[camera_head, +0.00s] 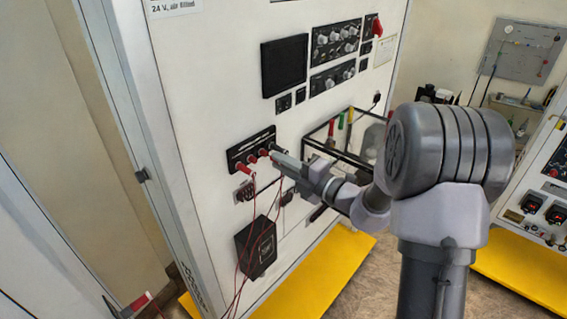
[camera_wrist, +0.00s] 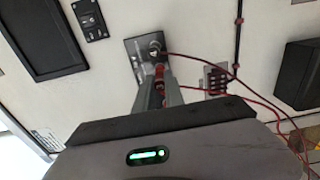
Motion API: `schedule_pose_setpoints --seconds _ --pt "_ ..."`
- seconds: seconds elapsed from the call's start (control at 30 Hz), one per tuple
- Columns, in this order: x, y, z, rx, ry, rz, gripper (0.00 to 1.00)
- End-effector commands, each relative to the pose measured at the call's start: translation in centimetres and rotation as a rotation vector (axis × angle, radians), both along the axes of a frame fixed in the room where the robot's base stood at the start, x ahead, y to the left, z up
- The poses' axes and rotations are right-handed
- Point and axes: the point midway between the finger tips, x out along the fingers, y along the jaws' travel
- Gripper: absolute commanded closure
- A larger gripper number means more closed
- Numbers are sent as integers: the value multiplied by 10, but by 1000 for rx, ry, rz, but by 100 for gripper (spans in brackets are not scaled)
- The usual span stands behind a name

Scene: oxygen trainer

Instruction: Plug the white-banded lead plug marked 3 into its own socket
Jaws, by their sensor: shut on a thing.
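The black socket strip (camera_head: 250,149) is on the upright white panel, and red plugs (camera_head: 252,158) sit along it with thin red leads hanging down. My gripper (camera_head: 277,157) is at the strip's right end, its jaws close to the panel. In the wrist view the jaws (camera_wrist: 159,88) are shut on a red lead plug (camera_wrist: 160,74) in front of the strip (camera_wrist: 134,56). A grey-white plug end (camera_wrist: 155,48) shows just beyond it, with a red lead going right. The white band and number cannot be read, and I cannot tell whether the held plug is seated.
A black box (camera_head: 257,247) is mounted below the strip; a small terminal block (camera_wrist: 215,80) is beside the strip in the wrist view. Loose red leads (camera_head: 241,262) hang below.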

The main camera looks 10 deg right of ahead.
Motion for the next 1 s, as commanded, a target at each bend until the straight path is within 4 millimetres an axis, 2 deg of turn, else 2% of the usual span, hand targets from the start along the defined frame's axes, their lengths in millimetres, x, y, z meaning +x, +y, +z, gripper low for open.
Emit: schedule_pose_setpoints --seconds 1.0 --pt "17 12 1 1 -2 -1 100"
